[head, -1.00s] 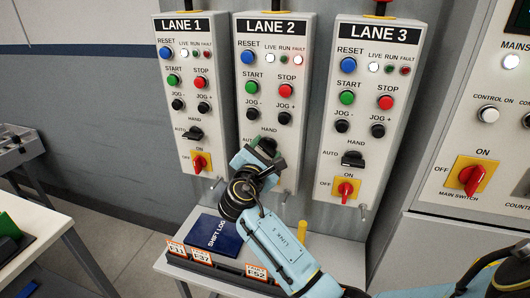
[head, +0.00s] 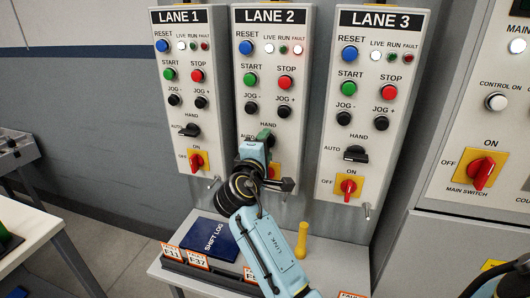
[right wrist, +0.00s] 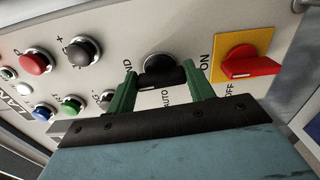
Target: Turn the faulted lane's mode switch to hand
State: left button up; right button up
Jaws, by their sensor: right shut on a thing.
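The Lane 2 panel (head: 268,100) has its fault lamp (head: 298,50) lit, while the fault lamps of Lanes 1 and 3 look dark. My right gripper (head: 263,140) is at the Lane 2 mode switch, above its red on/off switch. In the right wrist view, the two green fingers of the right gripper (right wrist: 161,90) are shut on the black mode switch (right wrist: 160,72), one finger on each side. The HAND and AUTO labels show near it. The gripper hides the switch in the head view, and I cannot tell its exact setting. My left gripper is out of view.
The Lane 1 panel (head: 184,90) and Lane 3 panel (head: 372,110) stand close on either side. The red on/off switch (right wrist: 250,66) sits beside the fingers. Below are a blue shift log (head: 214,237), orange-white tags and a yellow-handled object (head: 302,240).

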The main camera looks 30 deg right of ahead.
jog(key=shift+m, duration=0.6)
jog(key=o, duration=1)
jog(key=b+v, duration=0.1)
jog(key=v, duration=1.2)
jog(key=shift+s+a, duration=0.1)
jog(key=shift+s, duration=0.1)
